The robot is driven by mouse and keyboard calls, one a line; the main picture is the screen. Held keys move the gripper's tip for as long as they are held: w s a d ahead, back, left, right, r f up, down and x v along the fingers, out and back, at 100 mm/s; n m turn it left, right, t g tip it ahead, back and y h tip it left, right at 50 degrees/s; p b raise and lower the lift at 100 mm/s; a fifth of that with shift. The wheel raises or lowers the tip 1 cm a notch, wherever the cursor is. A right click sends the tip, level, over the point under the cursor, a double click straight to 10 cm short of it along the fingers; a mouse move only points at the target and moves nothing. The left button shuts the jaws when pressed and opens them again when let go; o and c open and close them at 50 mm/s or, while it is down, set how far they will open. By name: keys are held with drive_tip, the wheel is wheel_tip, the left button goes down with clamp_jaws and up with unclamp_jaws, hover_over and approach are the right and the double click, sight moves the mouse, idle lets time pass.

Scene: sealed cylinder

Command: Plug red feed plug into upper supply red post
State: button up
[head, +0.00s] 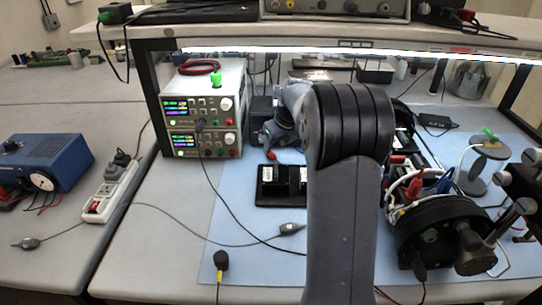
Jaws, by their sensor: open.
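Two stacked bench supplies stand at the left of the bench, the upper supply (192,107) on the lower supply (190,143). A dark plug with a cable (200,126) is at the upper supply's lower front. A small red piece (271,155), perhaps the red feed plug, shows just above a black holder (268,188). My gripper (263,142) is open, right of the supplies and close above the red piece. Its fingertips are small and partly unclear, and I cannot tell whether they touch the piece. My arm hides the middle of the bench.
A red cable coil (198,67) and green piece (216,80) are on top of the supplies. A cable connector (290,229) and yellow-black plug (221,262) lie in front. A cluttered black cylinder (440,225) stands right. An overhead shelf (230,32) spans the back.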

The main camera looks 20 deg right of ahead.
sight(272, 153)
drive_tip(key=shift+f, duration=0.1)
drive_tip(key=x, duration=0.5)
drive_tip(key=shift+w+d, duration=0.2)
drive_tip(key=shift+w, duration=0.15)
drive_tip(key=shift+c, duration=0.6)
clamp_jaws()
